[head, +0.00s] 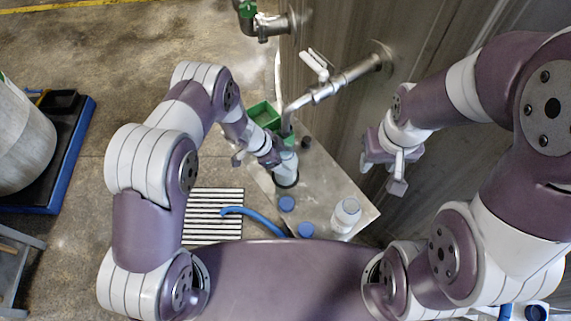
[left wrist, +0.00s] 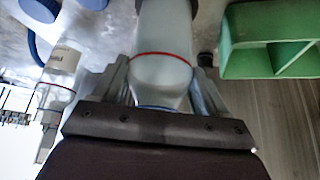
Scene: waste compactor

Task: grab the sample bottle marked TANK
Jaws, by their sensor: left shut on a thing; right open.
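My left gripper (head: 277,157) is shut on a pale translucent sample bottle (head: 287,167) above the small metal table. In the left wrist view the held bottle (left wrist: 162,65) stands between the two fingers, with a red line around it. No readable label shows on it. A second bottle (head: 346,214), white, stands at the table's near right corner. It also shows at the left of the left wrist view (left wrist: 62,62), with a label too blurred to read surely. I cannot tell which bottle is marked TANK. My right gripper (head: 386,173) is open and empty, right of the table.
The metal table (head: 330,180) holds two blue caps (head: 287,203) (head: 306,229), a black cap (head: 306,142) and a green divided tray (head: 264,115). A pipe with a tap (head: 325,88) comes from the metal wall above the table. A blue hose (head: 250,215) curves over a floor grate.

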